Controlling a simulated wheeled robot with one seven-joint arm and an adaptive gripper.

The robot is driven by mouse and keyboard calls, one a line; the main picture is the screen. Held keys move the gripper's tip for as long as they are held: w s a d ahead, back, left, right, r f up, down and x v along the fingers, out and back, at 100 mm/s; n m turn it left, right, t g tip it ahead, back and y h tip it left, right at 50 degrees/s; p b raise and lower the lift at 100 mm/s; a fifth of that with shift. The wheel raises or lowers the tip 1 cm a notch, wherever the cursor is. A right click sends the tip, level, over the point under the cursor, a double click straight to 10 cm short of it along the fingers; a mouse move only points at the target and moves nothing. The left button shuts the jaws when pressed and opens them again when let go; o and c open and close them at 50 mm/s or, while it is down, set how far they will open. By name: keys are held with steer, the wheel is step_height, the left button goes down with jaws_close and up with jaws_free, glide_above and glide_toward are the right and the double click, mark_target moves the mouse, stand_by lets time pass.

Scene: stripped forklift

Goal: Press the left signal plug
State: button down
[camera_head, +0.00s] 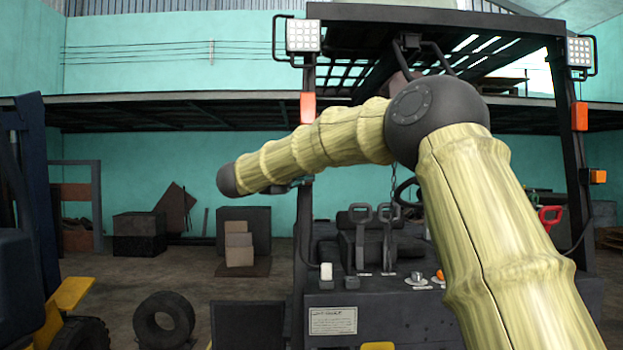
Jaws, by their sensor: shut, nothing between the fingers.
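The forklift's left post carries an upright orange lamp (307,107). A small dark piece (284,188) shows just below my forearm beside this post; I cannot tell if it is the left signal plug, a bracket or part of my gripper. No part is clearly recognisable as the plug. My arm rises from the bottom right to a dark elbow and reaches left across the post, ending at a dark rounded joint left of it. No gripper fingers can be made out; they may be hidden behind my forearm.
The right post has an orange lamp (580,116) and a lower side signal (597,176). A tyre (164,320) lies at lower left.

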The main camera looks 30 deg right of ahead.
stand_by(0.3)
steer(key=s+d+b+v, duration=0.1)
steer(key=b+v, duration=0.5)
steer(key=v, duration=0.6)
steer(key=shift+s+a, duration=0.4)
steer(key=shift+s, duration=0.55)
steer(key=shift+s+r, duration=0.1)
